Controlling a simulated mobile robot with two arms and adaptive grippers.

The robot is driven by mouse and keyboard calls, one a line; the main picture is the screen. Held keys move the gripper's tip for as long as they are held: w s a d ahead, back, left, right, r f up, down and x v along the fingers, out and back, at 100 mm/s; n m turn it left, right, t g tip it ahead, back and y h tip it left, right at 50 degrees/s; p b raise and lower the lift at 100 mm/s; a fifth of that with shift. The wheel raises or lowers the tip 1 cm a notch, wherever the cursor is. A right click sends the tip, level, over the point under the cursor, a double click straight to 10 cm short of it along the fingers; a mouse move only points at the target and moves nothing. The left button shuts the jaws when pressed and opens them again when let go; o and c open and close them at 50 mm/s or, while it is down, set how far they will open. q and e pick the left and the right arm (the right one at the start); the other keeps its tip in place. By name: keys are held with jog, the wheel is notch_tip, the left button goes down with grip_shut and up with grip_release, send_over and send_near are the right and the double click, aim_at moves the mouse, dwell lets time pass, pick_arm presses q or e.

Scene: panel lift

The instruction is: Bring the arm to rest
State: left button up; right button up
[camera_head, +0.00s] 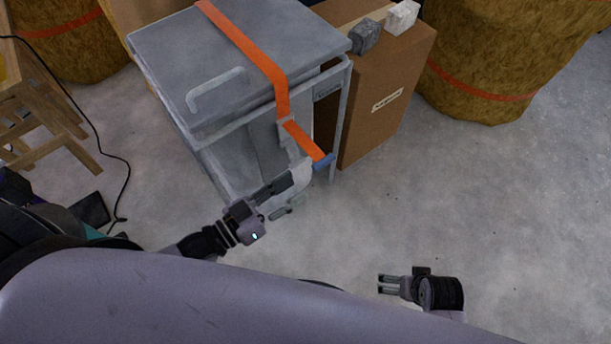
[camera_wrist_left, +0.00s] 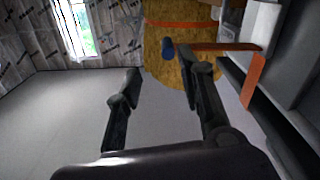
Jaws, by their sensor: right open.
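My left gripper (camera_head: 294,194) is open beside the front lower corner of a grey metal cabinet (camera_head: 165,45). In the left wrist view its two fingers (camera_wrist_left: 165,75) stand apart with nothing between them. An orange strap (camera_head: 245,45) runs over the cabinet lid and down its front to a blue end (camera_head: 323,161), just above and beyond the left gripper. The blue end also shows in the left wrist view (camera_wrist_left: 168,48), past the fingertips. My right gripper (camera_head: 381,284) is open and empty over the bare floor at the lower right.
A brown cardboard box (camera_head: 390,75) stands right of the cabinet, with a dark block (camera_head: 364,36) and a white block (camera_head: 401,16) on top. Straw bales (camera_head: 500,50) stand behind. A wooden stool (camera_head: 40,110) and a black cable (camera_head: 95,135) are at left. The floor at right is clear.

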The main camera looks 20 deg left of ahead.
pick_arm(q)
jog(key=shift+s+a, duration=0.35)
jog(key=shift+s, duration=0.05)
jog(key=shift+f, duration=0.1)
